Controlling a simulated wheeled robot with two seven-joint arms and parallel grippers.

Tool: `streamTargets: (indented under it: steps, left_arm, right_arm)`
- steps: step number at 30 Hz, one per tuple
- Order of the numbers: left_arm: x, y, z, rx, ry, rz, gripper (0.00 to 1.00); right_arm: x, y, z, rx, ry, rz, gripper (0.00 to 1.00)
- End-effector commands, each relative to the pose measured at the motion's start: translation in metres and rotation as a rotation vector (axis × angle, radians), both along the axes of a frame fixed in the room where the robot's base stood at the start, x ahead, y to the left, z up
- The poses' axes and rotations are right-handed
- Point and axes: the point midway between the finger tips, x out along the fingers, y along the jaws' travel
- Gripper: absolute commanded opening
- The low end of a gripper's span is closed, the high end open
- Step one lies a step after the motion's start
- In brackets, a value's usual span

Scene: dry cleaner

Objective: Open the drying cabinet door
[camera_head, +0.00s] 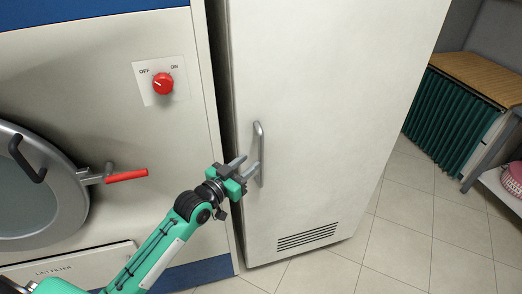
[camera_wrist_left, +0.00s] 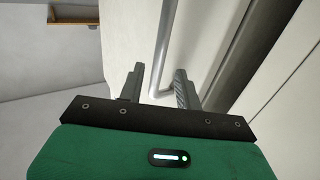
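The drying cabinet door (camera_head: 320,90) is a tall white panel with a vent grille low down, and it looks shut. Its vertical metal handle (camera_head: 261,150) is near the door's left edge. My left gripper (camera_head: 247,166) is at the lower half of the handle. In the left wrist view the gripper's two fingers (camera_wrist_left: 158,90) are apart, with the handle (camera_wrist_left: 165,45) running down between or just ahead of them. I cannot tell whether either finger touches it. My right gripper is not in view.
On the left stands a machine with a red knob (camera_head: 163,84), a round glass door (camera_head: 25,190) and a red lever (camera_head: 126,175). A wooden-topped unit with a green curtain (camera_head: 450,115) is at the right. The tiled floor (camera_head: 400,235) before it is clear.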

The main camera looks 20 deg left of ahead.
Motion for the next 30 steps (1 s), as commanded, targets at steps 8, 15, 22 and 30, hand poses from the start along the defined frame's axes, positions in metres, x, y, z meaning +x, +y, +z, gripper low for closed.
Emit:
streamTargets:
  steps: [8,15,22,30]
  left_arm:
    - [0.044,-0.018,0.002,-0.003,-0.001,-0.001,0.34]
    - [0.06,-0.025,0.0,-0.002,0.001,-0.001,0.34]
    - [0.061,-0.026,0.0,-0.001,0.0,-0.001,0.34]
    - [0.061,-0.025,0.0,-0.001,0.0,-0.001,0.0]
  right_arm:
    - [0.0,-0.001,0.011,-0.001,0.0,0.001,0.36]
    - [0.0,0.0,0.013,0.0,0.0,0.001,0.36]
    - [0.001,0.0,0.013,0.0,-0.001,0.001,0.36]
    - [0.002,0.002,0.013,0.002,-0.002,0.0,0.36]
